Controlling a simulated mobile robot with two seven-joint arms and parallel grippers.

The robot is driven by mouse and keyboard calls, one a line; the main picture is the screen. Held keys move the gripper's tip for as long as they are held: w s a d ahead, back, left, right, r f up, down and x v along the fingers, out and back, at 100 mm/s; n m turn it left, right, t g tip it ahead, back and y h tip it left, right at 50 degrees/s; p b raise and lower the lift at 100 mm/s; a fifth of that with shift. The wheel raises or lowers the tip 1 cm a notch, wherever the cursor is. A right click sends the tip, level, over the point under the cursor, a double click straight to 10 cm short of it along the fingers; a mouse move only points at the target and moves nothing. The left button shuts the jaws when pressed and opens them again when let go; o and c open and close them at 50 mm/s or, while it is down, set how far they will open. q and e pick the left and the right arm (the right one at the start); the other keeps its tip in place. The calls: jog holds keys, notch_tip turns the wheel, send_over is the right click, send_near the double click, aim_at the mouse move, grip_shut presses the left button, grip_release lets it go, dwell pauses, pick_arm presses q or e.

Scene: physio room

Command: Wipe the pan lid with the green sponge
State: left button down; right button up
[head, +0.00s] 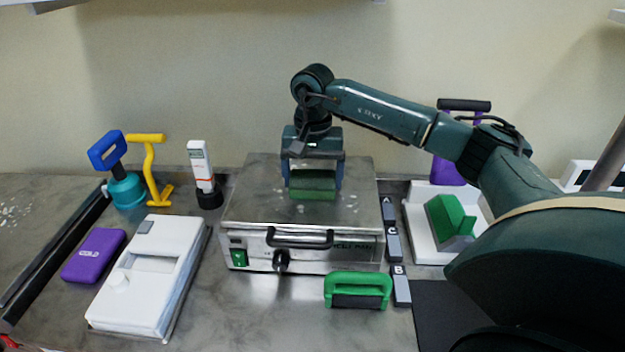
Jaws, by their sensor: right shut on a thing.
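My right gripper (314,178) points down over the middle of the pan lid (256,208), the grey metal top of a box-shaped heater. It is shut on the green sponge (313,187), a green block between its fingers. The sponge is at the lid's surface and seems to touch it, though the contact edge is hard to make out. Pale specks show on the lid to the left and right of the sponge. My left gripper is not in view.
The heater has a black front handle (300,243). A green-handled tool (358,288) lies before it, labelled blocks (394,245) at its right. A white device (150,275) and purple pack (94,255) lie left. A green wedge (449,218) sits on a white tray right.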

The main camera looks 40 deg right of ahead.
aim_at(297, 212)
jog(key=shift+w+d, duration=1.05)
jog(key=shift+w, duration=0.2)
jog(key=shift+w+d, duration=1.05)
jog(key=shift+w, duration=0.15)
jog(key=shift+w+d+f, duration=0.1)
jog(key=shift+w+d, duration=1.05)
jog(key=shift+w, duration=0.15)
jog(key=shift+w+a+p, duration=0.35)
jog(key=shift+w+a, duration=0.55)
jog(key=shift+a, duration=0.25)
jog(key=shift+s+a+p, duration=0.3)
jog(key=shift+s+p, duration=0.1)
jog(key=shift+s, duration=0.05)
jog(key=shift+s+a+f+p, duration=0.15)
jog(key=shift+s+a+p, duration=0.25)
jog(key=shift+s+a, duration=0.45)
jog(key=shift+s+a+p, duration=0.35)
jog(key=shift+s, duration=0.3)
jog(key=shift+s+a, duration=0.55)
jog(key=shift+s, duration=0.15)
jog(key=shift+s+a+r, duration=0.25)
jog(key=shift+s+a, duration=0.9)
jog(key=shift+s, duration=0.1)
jog(key=shift+s+a, duration=1.05)
jog(key=shift+s, duration=0.25)
jog(key=shift+s+a, duration=1.05)
jog(key=shift+s, duration=0.2)
jog(key=shift+w+r, duration=0.1)
jog(key=shift+r, duration=2.95)
